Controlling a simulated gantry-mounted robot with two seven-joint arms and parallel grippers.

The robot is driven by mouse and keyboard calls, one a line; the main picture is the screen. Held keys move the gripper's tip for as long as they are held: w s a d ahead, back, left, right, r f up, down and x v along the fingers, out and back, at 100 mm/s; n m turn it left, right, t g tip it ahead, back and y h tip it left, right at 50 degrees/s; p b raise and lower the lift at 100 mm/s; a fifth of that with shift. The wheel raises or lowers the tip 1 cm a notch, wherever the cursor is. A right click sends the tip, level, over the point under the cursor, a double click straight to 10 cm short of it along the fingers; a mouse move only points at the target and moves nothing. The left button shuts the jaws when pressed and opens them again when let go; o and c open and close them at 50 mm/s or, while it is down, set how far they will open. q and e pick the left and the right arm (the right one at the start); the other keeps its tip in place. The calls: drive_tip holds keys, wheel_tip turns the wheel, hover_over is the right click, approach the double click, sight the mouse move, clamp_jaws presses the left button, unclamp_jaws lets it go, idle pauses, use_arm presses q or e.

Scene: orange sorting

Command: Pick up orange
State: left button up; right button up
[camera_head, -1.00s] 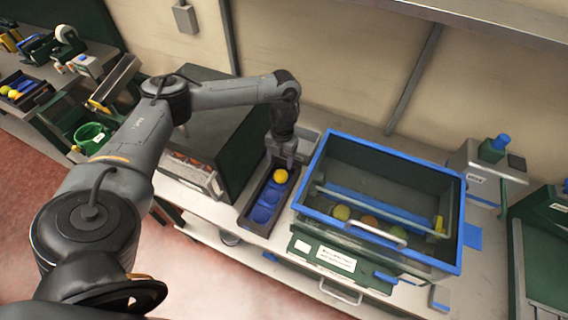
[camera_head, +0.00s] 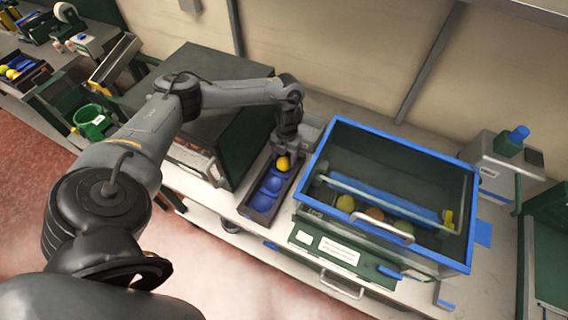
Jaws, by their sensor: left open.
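An orange (camera_head: 283,163), yellow-orange in colour, sits in the far cup of a narrow dark tray (camera_head: 247,209) with blue cups. The nearer blue cups of this tray look empty. My left gripper (camera_head: 284,152) is open, pointing down right at the orange. The fingers overlap the fruit's upper part, and I cannot tell whether they touch it. My right gripper is not in view.
A dark green box (camera_head: 236,130) stands left of the tray. A machine with a blue knob (camera_head: 505,160) stands at the right.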

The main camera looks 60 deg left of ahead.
use_arm(q)
drive_tip(key=shift+s+d+f, duration=0.1)
drive_tip(key=shift+f, duration=1.05)
drive_tip(key=shift+c, duration=0.3)
drive_tip(key=c, duration=0.7)
drive_tip(key=shift+o, duration=0.2)
drive_tip(key=shift+r, duration=0.15)
